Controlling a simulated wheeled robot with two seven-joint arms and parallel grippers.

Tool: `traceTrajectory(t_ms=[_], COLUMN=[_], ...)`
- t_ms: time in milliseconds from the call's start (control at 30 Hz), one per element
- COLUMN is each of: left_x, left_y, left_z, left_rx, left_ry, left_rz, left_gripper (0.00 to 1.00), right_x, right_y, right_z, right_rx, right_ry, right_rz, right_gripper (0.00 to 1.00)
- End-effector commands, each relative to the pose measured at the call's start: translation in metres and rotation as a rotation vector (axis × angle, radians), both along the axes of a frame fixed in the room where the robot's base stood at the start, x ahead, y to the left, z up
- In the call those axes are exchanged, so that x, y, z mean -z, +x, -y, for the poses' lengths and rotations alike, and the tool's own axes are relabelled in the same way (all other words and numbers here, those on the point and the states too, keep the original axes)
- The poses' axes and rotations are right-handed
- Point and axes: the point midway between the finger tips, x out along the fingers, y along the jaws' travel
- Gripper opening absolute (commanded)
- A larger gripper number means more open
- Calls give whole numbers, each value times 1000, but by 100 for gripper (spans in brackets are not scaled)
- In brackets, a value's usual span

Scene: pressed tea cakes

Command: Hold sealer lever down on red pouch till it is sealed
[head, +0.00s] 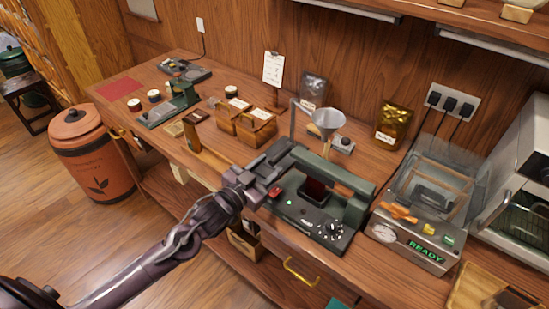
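The sealer (307,219) is a dark machine on the wooden counter, with a thick green bar-like lever (335,172) across its top. A dark red pouch (315,188) shows in the opening under the lever, partly hidden by it. A red button and a small green light are on the sealer's front panel. My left gripper (266,184) is at the sealer's left side, close to the lever's left end. I cannot tell whether it touches the lever, or whether its fingers are open or shut. My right gripper is out of view.
A machine with a clear lid and a lit READY display (425,252) stands close on the sealer's right. An orange bin (82,155) is on the floor at left.

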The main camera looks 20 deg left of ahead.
Motion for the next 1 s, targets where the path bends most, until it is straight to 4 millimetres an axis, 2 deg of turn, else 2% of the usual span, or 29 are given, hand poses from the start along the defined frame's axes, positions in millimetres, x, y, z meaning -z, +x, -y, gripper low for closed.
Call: traceTrajectory(t_ms=[100, 233, 600, 900, 1000], left_x=[-3, -1, 1, 0, 0], left_y=[16, 27, 31, 31, 31], left_z=[6, 10, 12, 12, 12], left_rx=[-2, -1, 1, 0, 0], left_ry=[-1, -1, 1, 1, 1], left_rz=[1, 0, -2, -2, -2], left_gripper=[40, 40, 40, 0, 0], right_x=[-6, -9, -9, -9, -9], right_y=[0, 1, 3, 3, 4], right_z=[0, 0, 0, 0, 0], right_rx=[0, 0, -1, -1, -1], right_ry=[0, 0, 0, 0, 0], right_rz=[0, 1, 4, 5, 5], right_gripper=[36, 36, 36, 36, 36])
